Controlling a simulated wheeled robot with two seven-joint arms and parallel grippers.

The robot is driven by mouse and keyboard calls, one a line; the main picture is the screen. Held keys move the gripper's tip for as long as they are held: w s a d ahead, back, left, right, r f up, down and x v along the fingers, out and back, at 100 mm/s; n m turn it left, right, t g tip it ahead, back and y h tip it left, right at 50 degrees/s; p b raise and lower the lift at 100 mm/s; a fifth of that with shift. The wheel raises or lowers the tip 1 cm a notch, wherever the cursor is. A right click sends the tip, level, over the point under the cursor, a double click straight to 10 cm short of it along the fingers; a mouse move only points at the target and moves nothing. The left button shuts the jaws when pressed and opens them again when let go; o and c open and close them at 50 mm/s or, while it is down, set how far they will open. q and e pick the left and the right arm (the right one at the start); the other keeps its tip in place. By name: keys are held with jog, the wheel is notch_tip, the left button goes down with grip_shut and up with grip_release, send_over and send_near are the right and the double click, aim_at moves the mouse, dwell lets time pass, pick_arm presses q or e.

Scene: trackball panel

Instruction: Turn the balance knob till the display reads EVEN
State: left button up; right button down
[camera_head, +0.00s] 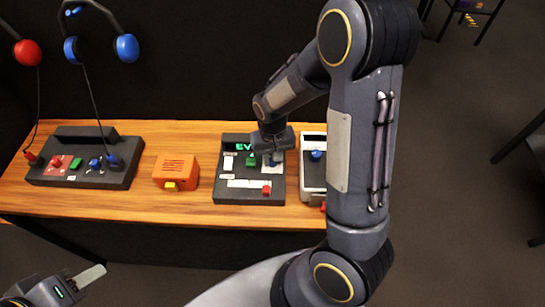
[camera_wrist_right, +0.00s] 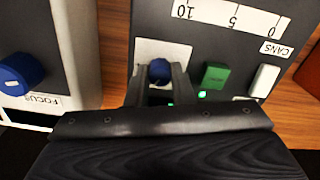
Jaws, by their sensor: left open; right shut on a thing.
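The dark panel (camera_head: 222,192) stands on the wooden bench with a display (camera_head: 241,147) at its top. The display shows green letters starting "EV"; my right arm hides the rest. My right gripper (camera_head: 272,160) is shut on a blue knob on this panel. The right wrist view shows the blue knob (camera_wrist_right: 159,70) between the two fingers, on a white plate. The plate's label is hidden, so I cannot read whether it is the balance knob. My left gripper (camera_head: 90,277) is open and empty at the lower left, away from the bench.
A white device (camera_head: 312,178) with a blue knob stands close by on the right. An orange box (camera_head: 177,170) and a dark headphone panel (camera_head: 85,178) stand to the left.

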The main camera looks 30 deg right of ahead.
dwell(0.5)
jog(key=c, duration=1.3)
grip_release()
jog(key=shift+o, duration=0.2)
jog(key=shift+r, duration=0.15)
notch_tip(320, 180, up, 8)
jog(key=shift+f, duration=0.2)
jog(key=s+a+r+n+t+y, duration=0.1)
jog(key=s+a+r+t+y, duration=0.1)
jog(key=s+r, duration=0.3)
jog(key=s+a+r+t+y, duration=0.1)
jog(key=s+r, duration=0.4)
jog(key=s, duration=0.7)
jog(key=a+t, duration=0.1)
jog(key=t, duration=0.1)
jog(key=shift+a+n+t+y, duration=0.15)
jog(key=shift+n+t+y, duration=0.15)
jog(key=shift+n+y, duration=0.1)
